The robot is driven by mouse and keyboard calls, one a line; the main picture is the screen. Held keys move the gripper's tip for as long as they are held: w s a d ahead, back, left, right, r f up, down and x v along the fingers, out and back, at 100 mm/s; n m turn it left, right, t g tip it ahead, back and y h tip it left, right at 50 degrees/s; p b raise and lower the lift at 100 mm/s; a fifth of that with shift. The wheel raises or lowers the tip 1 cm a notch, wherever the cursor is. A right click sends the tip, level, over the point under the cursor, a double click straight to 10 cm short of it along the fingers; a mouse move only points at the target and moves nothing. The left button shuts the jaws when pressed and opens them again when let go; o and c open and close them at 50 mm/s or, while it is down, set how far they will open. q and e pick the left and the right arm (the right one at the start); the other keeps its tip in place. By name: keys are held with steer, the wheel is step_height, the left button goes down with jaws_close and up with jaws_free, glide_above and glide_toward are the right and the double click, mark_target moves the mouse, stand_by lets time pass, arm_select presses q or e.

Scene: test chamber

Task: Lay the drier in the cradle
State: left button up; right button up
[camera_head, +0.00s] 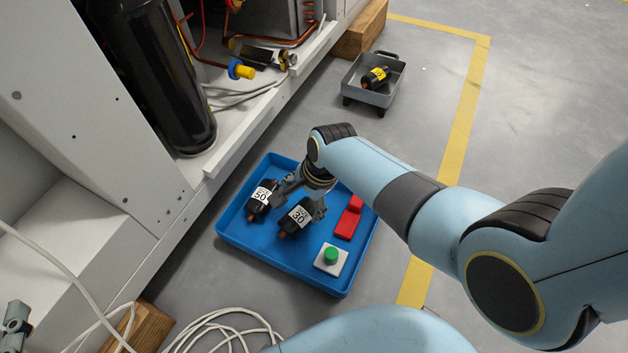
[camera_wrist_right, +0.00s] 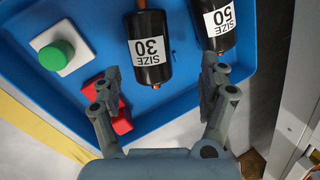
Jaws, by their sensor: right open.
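Two black driers with copper ends lie in the blue tray (camera_head: 270,254). One is labelled SIZE 30 (camera_head: 297,217), the other SIZE 50 (camera_head: 261,198). My right gripper (camera_head: 304,197) is over the tray, open and empty. In the right wrist view, the open fingers (camera_wrist_right: 160,82) point toward the near end of the SIZE 30 drier (camera_wrist_right: 148,60), with the SIZE 50 drier (camera_wrist_right: 222,22) to the right. A grey-blue piece at the lower left edge appears to be my left gripper (camera_head: 15,325); its jaws are unclear. I cannot identify the cradle with certainty.
The tray also holds a red block (camera_head: 349,219) and a green button on a white base (camera_head: 331,256). A grey cart (camera_head: 356,92) carries a yellow-labelled black part (camera_head: 375,77). The open white cabinet (camera_head: 110,160) stands left, with a blue-and-yellow valve (camera_head: 242,70). White cable (camera_head: 225,326) coils below.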

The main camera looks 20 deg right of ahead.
mark_target(309, 213)
steer(key=p+v, duration=0.2)
steer(key=v, duration=0.2)
steer(key=shift+w, duration=0.15)
arm_select(q)
steer(key=s+a+f+g+y+p, duration=0.1)
steer(key=s+f+g+p, duration=0.1)
steer(key=s+f+g, duration=0.2)
steer(key=shift+s+a+f+n+g, duration=0.25)
steer(key=shift+a+n+g, duration=0.15)
steer(key=shift+g, duration=1.3)
arm_select(e)
steer(key=shift+v, duration=1.1)
steer(key=shift+s+f, duration=0.1)
steer(key=shift+s, duration=0.1)
